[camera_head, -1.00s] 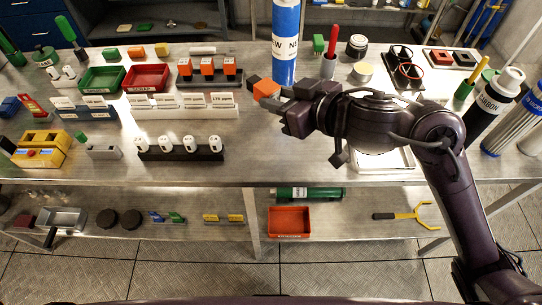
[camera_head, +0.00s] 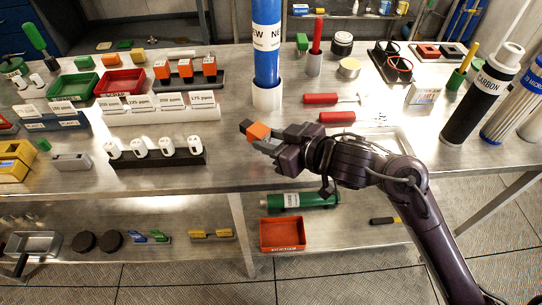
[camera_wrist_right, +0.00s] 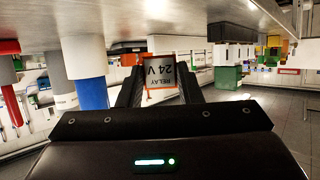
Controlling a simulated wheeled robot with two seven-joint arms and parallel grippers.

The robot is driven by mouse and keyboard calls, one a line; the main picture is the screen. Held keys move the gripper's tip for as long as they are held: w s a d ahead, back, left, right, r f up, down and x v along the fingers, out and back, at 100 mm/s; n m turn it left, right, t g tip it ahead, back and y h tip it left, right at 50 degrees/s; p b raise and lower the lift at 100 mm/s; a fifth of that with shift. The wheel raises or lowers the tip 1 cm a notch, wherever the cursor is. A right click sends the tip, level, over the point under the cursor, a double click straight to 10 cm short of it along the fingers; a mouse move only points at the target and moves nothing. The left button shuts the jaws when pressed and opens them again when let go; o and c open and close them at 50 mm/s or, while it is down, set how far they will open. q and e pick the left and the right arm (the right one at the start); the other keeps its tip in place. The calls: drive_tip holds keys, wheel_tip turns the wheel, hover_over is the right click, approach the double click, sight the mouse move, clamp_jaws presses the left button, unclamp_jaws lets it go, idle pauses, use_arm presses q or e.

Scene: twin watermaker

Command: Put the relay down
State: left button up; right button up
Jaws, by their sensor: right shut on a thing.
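My right gripper (camera_head: 268,144) is shut on the relay (camera_head: 258,132), a small orange block with a dark part at its left end. In the right wrist view the relay (camera_wrist_right: 161,77) sits between the two fingers, with its white "RELAY 24 V" label facing the camera upside down. In the head view the gripper and relay appear over the front part of the metal bench (camera_head: 240,172), right of the black rack of white cups. The exact height above the bench is hard to tell. My left gripper does not show.
A blue "NEW" cylinder (camera_head: 266,50) in a white base stands behind the relay. Three orange blocks (camera_head: 185,68) sit in a dark holder at the back left. A black rack (camera_head: 160,158) holds white cups on the left. Red-handled tools (camera_head: 337,117) lie right of the cylinder.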

wheel_tip(320, 180, down, 4)
drive_tip(key=shift+r+b, duration=0.1)
drive_tip(key=shift+b, duration=0.45)
drive_tip(key=shift+f, duration=0.25)
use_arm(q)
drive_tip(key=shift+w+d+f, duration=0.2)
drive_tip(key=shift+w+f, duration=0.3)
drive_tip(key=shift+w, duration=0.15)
use_arm(e)
drive_tip(key=o, duration=1.1)
drive_tip(key=shift+f, duration=0.15)
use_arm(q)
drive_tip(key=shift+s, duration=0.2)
